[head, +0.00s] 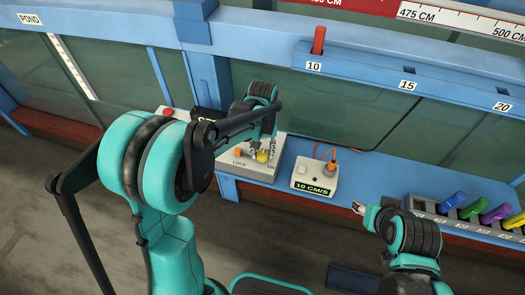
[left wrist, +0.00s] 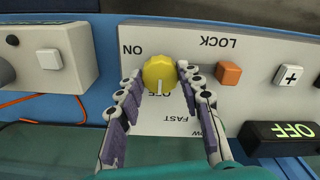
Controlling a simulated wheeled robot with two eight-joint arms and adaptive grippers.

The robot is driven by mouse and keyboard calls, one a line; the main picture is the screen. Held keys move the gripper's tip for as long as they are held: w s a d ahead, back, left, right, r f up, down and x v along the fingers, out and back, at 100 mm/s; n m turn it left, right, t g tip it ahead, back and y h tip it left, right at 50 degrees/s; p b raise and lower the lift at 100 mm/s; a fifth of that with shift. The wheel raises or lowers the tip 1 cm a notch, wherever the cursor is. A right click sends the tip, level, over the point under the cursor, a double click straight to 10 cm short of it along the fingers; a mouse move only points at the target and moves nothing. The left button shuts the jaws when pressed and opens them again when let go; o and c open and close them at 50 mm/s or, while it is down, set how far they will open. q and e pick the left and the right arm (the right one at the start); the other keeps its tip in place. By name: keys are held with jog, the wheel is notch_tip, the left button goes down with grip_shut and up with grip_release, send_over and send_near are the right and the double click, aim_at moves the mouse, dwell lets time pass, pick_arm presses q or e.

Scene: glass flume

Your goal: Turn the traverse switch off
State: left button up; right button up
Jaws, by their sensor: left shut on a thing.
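A grey control panel (head: 283,156) stands on the blue ledge, and it also fills the middle of the left wrist view (left wrist: 150,40). It carries a round yellow knob (left wrist: 159,74), which shows in the head view too (head: 263,156). My left gripper (left wrist: 160,82) is shut on the knob, one finger on each side. The knob's white mark points down in the wrist view. The ON label (left wrist: 132,49) is beside the knob, and part of the lettering is hidden by the fingers. My right gripper (head: 358,208) is away from the panel; its jaws are too small to judge.
A box (head: 315,176) with a 10 CM/S display stands to the right. Several coloured handles (head: 470,208) line the far right.

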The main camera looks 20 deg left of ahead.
aim_at(263, 154)
pick_arm(q)
jog(key=o, duration=1.2)
jog(key=shift+c, duration=0.2)
notch_tip(263, 154, up, 12)
jog(key=s+a+f+m+t+b, duration=0.1)
jog(key=s+f+t, duration=0.2)
jog(key=s, duration=0.5)
jog(key=s+a+f+m+t+b, duration=0.1)
jog(key=s+a+f+t+b, duration=0.1)
jog(key=s, duration=0.6)
jog(key=shift+s+f+m+t+b, duration=0.35)
jog(key=shift+f+t, duration=0.45)
jog(key=shift+t, duration=0.3)
